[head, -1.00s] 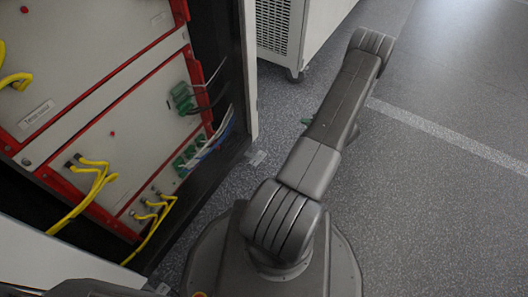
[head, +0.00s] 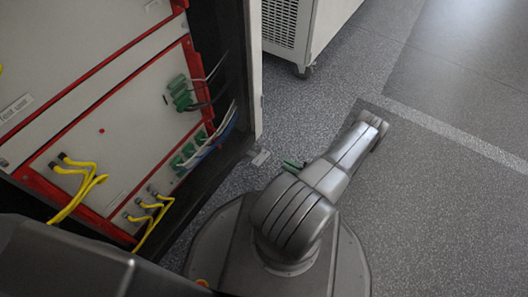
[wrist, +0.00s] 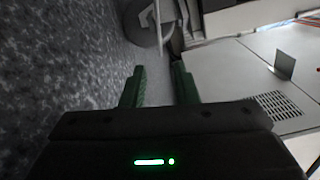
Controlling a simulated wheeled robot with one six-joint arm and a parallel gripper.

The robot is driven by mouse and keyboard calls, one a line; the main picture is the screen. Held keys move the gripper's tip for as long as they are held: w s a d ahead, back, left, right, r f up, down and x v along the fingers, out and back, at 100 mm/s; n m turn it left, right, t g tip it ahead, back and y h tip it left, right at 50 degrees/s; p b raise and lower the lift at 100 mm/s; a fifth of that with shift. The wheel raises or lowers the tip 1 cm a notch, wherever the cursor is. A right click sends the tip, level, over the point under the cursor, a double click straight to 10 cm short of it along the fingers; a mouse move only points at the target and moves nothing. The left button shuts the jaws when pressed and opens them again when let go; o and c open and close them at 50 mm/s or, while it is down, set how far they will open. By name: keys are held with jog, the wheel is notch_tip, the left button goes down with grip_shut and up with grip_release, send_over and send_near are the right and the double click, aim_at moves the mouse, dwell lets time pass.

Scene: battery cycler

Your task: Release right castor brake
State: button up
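The open cycler cabinet (head: 250,80) stands at the left in the head view. A small light grey piece (head: 261,157), which looks like a castor brake pedal, sticks out at the foot of its right front corner; the castor itself is hidden. My gripper (head: 292,166) shows there only as green fingertips beside my arm, a little right of that piece. In the wrist view my gripper (wrist: 159,78) is open, with two green fingers apart and nothing between them.
Yellow cables (head: 80,185) and green connectors (head: 181,93) sit on the cabinet's front. A white vented unit (head: 310,30) with a castor (head: 303,71) stands behind. Grey speckled floor (head: 430,190) is clear at the right.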

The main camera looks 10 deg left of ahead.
aim_at(263, 152)
jog(key=b+x, duration=0.1)
jog(key=x, duration=1.2)
grip_shut()
